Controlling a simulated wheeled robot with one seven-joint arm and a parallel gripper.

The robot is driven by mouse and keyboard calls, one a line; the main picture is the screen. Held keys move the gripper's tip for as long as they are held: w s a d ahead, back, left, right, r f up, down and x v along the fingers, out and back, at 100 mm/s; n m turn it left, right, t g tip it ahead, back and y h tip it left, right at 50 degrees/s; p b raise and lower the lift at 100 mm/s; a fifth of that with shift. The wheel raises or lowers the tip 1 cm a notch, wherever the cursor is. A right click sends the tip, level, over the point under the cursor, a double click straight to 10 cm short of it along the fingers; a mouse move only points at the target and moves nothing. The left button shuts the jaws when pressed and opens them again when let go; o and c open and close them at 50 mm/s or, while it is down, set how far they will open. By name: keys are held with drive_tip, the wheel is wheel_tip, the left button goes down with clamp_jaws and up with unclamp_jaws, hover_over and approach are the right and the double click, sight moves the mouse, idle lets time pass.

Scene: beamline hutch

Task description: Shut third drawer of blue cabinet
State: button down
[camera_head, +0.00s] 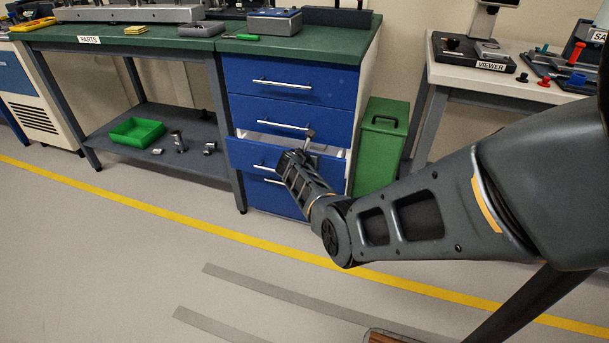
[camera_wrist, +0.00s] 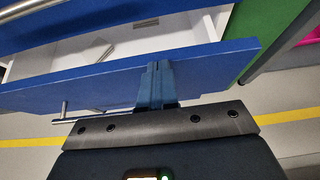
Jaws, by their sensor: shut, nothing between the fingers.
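The blue cabinet (camera_head: 291,105) stands under the right end of the green bench. Its third drawer (camera_head: 254,151) is partly pulled out, with a strip of pale interior showing; the drawers above look shut. In the wrist view the drawer's blue front (camera_wrist: 215,67) crosses the picture, with the open white inside (camera_wrist: 130,42) beyond it and its bar handle (camera_wrist: 65,115) to the left of my fingers. My gripper (camera_wrist: 156,68) is shut and empty, its fingertips at the drawer front, right of the handle; whether they touch cannot be told. My wrist hides part of the lower cabinet in the head view.
A green bin (camera_head: 381,145) stands close to the cabinet's right side. A white table (camera_head: 480,78) with a viewer is further right. A low shelf (camera_head: 160,165) with a green tray (camera_head: 137,131) is left. The floor in front is clear, with a yellow line.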

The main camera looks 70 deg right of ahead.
drive_tip(key=shift+d+b, duration=0.4)
drive_tip(key=shift+d, duration=0.95)
drive_tip(key=shift+w+a, duration=0.1)
drive_tip(key=shift+a, duration=0.05)
